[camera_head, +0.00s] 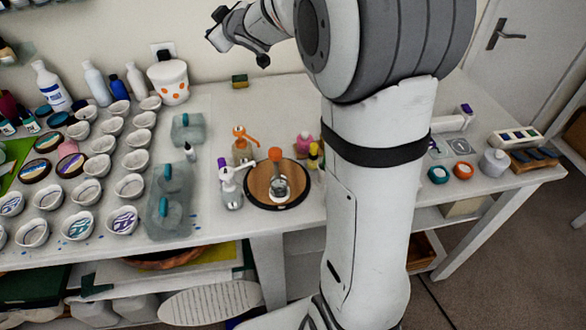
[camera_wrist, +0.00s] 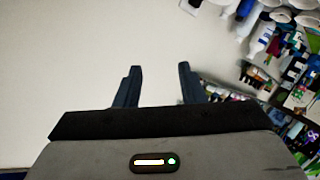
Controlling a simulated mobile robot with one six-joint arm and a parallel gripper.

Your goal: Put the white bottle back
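Several white bottles show in the head view; I cannot tell which one the task means. A white bottle with a purple top (camera_head: 230,188) stands upright left of a round wooden board (camera_head: 260,203). A tall white bottle with a blue label (camera_head: 51,88) stands at the back left, with other pale bottles (camera_head: 97,84) (camera_head: 135,79) beside it. A squat white bottle (camera_head: 493,162) stands at the far right. My gripper (camera_head: 234,42) is raised high in front of the wall, away from all of them. In the wrist view, my gripper (camera_wrist: 159,69) is open, with nothing between its fingers.
Rows of small white cups (camera_head: 130,186) fill the table's left part. A white pot with orange dots (camera_head: 169,82) stands at the back. Translucent moulds (camera_head: 170,201) lie mid-table. A glass jar (camera_head: 279,189) stands on the board. The back middle of the table is mostly clear.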

